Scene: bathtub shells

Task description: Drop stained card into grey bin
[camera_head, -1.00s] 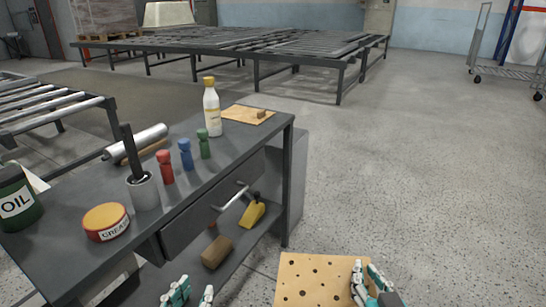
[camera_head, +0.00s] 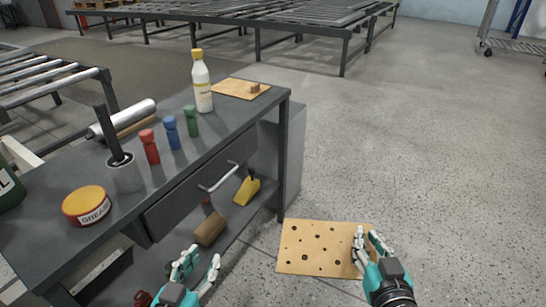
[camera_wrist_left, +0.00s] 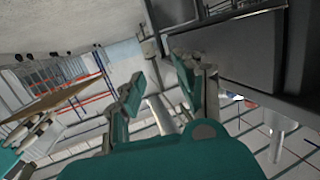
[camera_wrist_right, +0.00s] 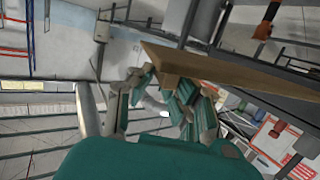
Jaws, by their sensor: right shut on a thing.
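The stained card (camera_head: 312,246), a tan sheet with several dark spots, is in the lower middle of the head view. My right gripper (camera_head: 364,246) is shut on its right edge and holds it up in front of the bench's right end. The card also shows edge-on in the right wrist view (camera_wrist_right: 225,70) and in the left wrist view (camera_wrist_left: 58,101). My left gripper (camera_head: 196,264) is open and empty, in front of the bench's lower shelf. A tall grey box (camera_head: 294,150) stands at the bench's right end and may be the grey bin; its opening cannot be made out.
The dark workbench (camera_head: 150,193) carries a white bottle (camera_head: 202,85), a grease tin (camera_head: 87,206), coloured pegs and a brush in a holder (camera_head: 124,170). Its drawer (camera_head: 205,190) has a bar handle. A yellow tool (camera_head: 246,190) lies below. Floor to the right is clear.

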